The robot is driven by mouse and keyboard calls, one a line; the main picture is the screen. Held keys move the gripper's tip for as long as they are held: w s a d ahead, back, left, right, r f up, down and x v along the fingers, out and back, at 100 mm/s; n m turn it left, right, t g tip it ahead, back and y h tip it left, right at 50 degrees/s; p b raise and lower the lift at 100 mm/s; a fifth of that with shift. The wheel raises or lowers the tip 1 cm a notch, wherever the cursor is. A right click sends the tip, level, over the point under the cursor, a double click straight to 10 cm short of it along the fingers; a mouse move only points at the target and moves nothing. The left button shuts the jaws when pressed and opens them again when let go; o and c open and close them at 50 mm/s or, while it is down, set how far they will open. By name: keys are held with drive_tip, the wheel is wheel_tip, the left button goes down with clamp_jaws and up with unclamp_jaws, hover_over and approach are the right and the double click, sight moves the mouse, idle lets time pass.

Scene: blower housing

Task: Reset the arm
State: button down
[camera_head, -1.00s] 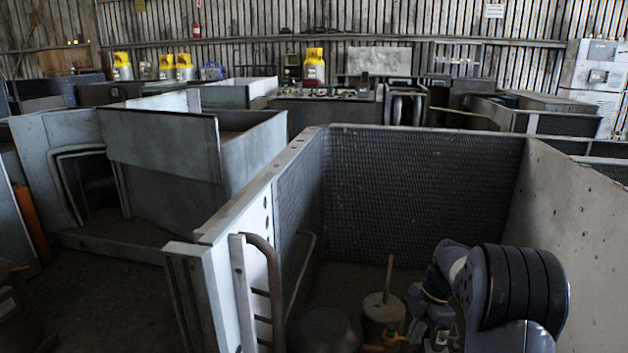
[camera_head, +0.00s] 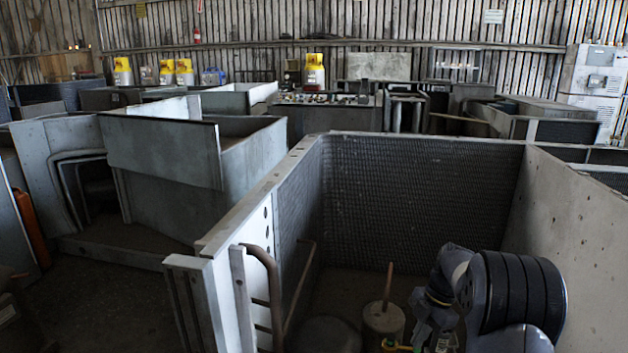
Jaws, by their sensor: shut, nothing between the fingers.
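My arm (camera_head: 515,290) reaches into the open blower housing from the lower right, its dark ribbed joint bent over. My gripper (camera_head: 428,325) hangs at the bottom, close to the right of a tan cylinder with a wooden handle standing out of it. The gripper is small and dark here, and its fingertips are hard to make out. It looks shut, and nothing shows in it. The blower housing (camera_head: 420,190) has dark mesh on its back and left walls and a plain grey right wall.
The tan cylinder (camera_head: 384,322) and a dark round lid (camera_head: 325,335) stand on the housing floor. A bent pipe (camera_head: 268,285) runs along the left wall's near end. Another grey housing (camera_head: 160,155) stands to the left. Dark floor (camera_head: 110,300) is open at lower left.

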drive_tip(key=s+a+f+m+t+b, duration=0.3)
drive_tip(key=a+f+m+b, duration=0.2)
drive_tip(key=a+m+b, duration=0.35)
drive_tip(key=w+p+v, duration=0.1)
drive_tip(key=p+v, duration=0.1)
drive_tip(key=v, duration=0.4)
drive_tip(key=shift+s+r, duration=0.45)
drive_tip(key=shift+r, duration=0.05)
drive_tip(key=shift+s, duration=0.1)
